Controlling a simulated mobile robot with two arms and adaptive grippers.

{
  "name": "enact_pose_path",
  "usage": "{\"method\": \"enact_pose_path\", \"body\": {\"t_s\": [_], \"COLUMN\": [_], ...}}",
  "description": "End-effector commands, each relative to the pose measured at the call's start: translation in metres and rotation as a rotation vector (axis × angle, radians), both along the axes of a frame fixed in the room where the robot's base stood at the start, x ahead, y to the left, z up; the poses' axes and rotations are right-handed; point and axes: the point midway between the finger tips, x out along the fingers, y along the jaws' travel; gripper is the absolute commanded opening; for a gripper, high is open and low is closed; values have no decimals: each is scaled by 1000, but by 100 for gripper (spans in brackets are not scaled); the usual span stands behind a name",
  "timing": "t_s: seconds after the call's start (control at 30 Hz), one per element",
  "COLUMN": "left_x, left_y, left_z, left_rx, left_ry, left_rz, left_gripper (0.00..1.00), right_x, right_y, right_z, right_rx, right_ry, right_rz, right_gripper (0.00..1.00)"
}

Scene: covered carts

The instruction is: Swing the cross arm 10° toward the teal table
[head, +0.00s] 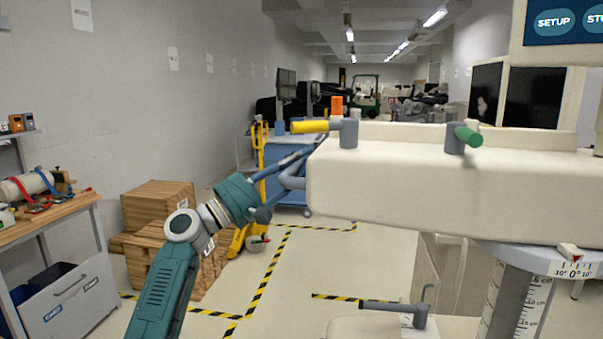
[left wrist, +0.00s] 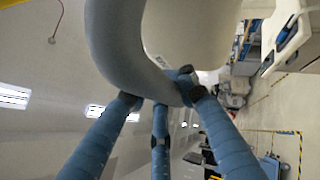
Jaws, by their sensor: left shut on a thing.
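The cross arm (head: 420,190) is a thick cream beam across the right half of the head view. A grey-blue loop handle (head: 292,181) sticks out of its left end. My left gripper (head: 296,160) is shut on this handle; in the left wrist view its blue fingers close around the handle's curved bar (left wrist: 108,55). Below the beam, a red pointer (head: 575,258) stands about at 0 on an angle scale (head: 573,269) marked 10 on each side. I cannot make out a teal table. My right gripper is not in view.
A yellow-tipped lever (head: 310,127) and a green-tipped lever (head: 467,136) sit on top of the beam. A graduated column (head: 515,300) stands under it. Wooden crates (head: 160,205) and a workbench (head: 50,220) are at left. Striped tape marks the floor.

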Motion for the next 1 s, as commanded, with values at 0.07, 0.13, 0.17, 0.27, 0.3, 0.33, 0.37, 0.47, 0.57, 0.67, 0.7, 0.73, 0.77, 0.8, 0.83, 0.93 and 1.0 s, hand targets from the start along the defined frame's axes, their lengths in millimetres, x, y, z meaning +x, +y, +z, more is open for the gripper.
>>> {"method": "enact_pose_path", "body": {"t_s": [0.07, 0.13, 0.17, 0.27, 0.3, 0.33, 0.37, 0.47, 0.57, 0.67, 0.7, 0.73, 0.77, 0.8, 0.83, 0.93, 1.0], "left_x": [13, 17, 19, 23, 25, 26, 27, 30, 31, 32, 32, 32, 32, 31, 31, 30, 30], "left_y": [10, 9, 9, 7, 7, 6, 5, 3, 1, 0, 0, -1, -1, -1, -1, -2, -3], "left_z": [-8, -9, -8, -9, -9, -10, -9, -9, -10, -10, -10, -10, -10, -10, -11, -11, -12], "left_rx": [-4, -4, -4, -2, -3, -3, -3, -4, -5, -4, -4, -3, -2, -1, -1, 1, 2], "left_ry": [11, 13, 13, 13, 13, 14, 14, 15, 17, 18, 19, 19, 19, 19, 19, 20, 19], "left_rz": [21, 15, 12, 0, -4, -8, -12, -24, -32, -38, -40, -41, -41, -43, -44, -47, -48], "left_gripper": [0, 0, 0, 0, 0, 0, 0, 0, 0, 0, 0, 0, 0, 0, 0, 0, 27], "right_x": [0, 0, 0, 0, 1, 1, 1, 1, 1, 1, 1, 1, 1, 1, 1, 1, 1], "right_y": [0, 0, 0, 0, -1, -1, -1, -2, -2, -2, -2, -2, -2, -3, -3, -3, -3], "right_z": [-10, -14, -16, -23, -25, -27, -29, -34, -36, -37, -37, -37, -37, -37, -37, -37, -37], "right_rx": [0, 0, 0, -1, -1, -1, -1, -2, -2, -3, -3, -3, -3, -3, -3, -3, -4], "right_ry": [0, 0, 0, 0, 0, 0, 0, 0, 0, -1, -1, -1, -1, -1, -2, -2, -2], "right_rz": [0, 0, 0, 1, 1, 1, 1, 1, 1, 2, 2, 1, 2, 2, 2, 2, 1], "right_gripper": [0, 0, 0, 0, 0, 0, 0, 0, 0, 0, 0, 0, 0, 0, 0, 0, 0]}}
